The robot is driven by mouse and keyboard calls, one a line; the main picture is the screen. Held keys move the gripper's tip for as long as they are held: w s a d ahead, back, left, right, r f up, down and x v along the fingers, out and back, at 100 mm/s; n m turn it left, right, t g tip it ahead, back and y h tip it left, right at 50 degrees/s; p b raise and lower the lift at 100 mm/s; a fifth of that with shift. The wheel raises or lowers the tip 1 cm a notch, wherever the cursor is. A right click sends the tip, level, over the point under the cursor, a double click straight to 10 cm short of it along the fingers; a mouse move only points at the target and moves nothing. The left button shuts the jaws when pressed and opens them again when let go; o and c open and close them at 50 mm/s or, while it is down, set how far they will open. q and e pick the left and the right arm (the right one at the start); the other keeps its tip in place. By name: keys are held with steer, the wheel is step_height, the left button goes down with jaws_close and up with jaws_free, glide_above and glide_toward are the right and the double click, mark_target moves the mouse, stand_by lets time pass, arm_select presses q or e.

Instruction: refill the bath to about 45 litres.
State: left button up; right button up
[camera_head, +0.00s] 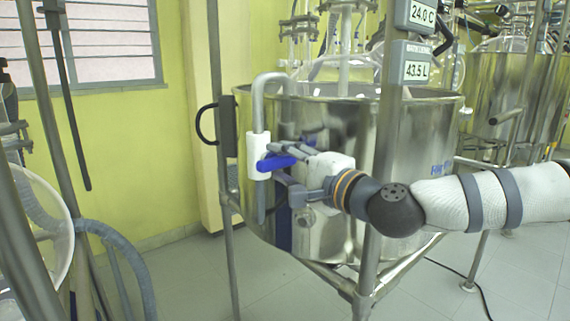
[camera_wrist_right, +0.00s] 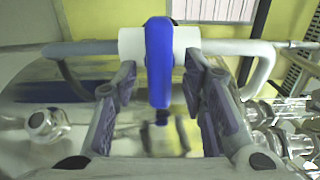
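The steel bath (camera_head: 345,125) stands in the middle of the head view, with a bent fill pipe (camera_head: 260,100) hooked over its rim. The white valve body (camera_head: 258,150) on this pipe has a blue lever (camera_head: 275,163), roughly level in the head view. A display on the post (camera_head: 416,70) reads 43.5 L. My right gripper (camera_head: 280,164) is at the lever. In the right wrist view, the blue lever (camera_wrist_right: 159,65) lies between its open fingers (camera_wrist_right: 162,75), with a gap on each side. Water flow cannot be seen. My left gripper is not in view.
An upper display (camera_head: 422,13) reads 24.0 C. The bath's frame post (camera_head: 383,150) stands close to my right arm. Glassware (camera_head: 340,60) rises above the bath. Another steel vessel (camera_head: 515,85) is at the right. A hose (camera_head: 125,250) and glass vessel are at the left.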

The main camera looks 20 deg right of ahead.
steer(key=v, duration=1.2)
